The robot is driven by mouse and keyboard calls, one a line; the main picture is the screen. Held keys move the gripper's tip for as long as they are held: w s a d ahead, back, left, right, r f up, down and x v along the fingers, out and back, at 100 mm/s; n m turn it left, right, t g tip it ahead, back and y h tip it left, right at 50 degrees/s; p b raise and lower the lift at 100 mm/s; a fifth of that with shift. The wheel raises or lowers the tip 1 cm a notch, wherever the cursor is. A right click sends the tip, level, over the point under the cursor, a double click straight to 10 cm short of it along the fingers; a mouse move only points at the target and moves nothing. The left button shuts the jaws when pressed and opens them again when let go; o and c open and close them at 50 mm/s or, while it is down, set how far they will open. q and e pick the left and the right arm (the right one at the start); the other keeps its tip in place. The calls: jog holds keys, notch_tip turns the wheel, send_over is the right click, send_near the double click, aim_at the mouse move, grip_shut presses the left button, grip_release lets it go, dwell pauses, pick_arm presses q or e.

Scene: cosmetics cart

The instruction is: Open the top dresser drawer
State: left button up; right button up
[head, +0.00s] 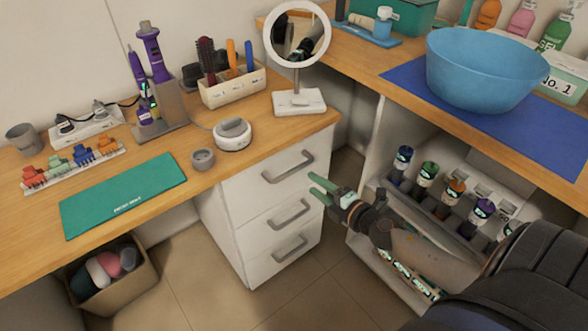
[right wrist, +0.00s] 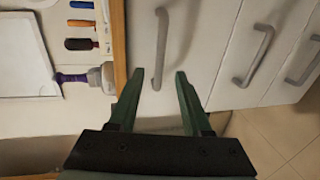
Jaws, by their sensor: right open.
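The white dresser (head: 258,253) stands under the left desk, and its three drawers look shut. The top drawer (head: 265,184) has a grey bar handle (head: 288,167). My right gripper (head: 313,184) is open, its green fingers pointing left toward the drawer front, a little right of and below that handle in the head view. In the right wrist view, the top drawer handle (right wrist: 161,45) lines up with the gap between the open fingertips (right wrist: 160,73). The fingers hold nothing; whether they touch the handle cannot be told. My left gripper is not in view.
A round mirror (head: 297,36) stands on the desk above the dresser. An open shelf (head: 366,215) with several bottles is to the right, near my right arm. A blue bowl (head: 484,68) sits on the right counter. Tan floor (head: 205,275) is clear before the dresser.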

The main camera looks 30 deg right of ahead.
aim_at(294, 168)
jog(key=x, duration=1)
jog(key=shift+f+b, duration=0.1)
jog(key=shift+b, duration=0.25)
grip_shut()
dwell(1.0)
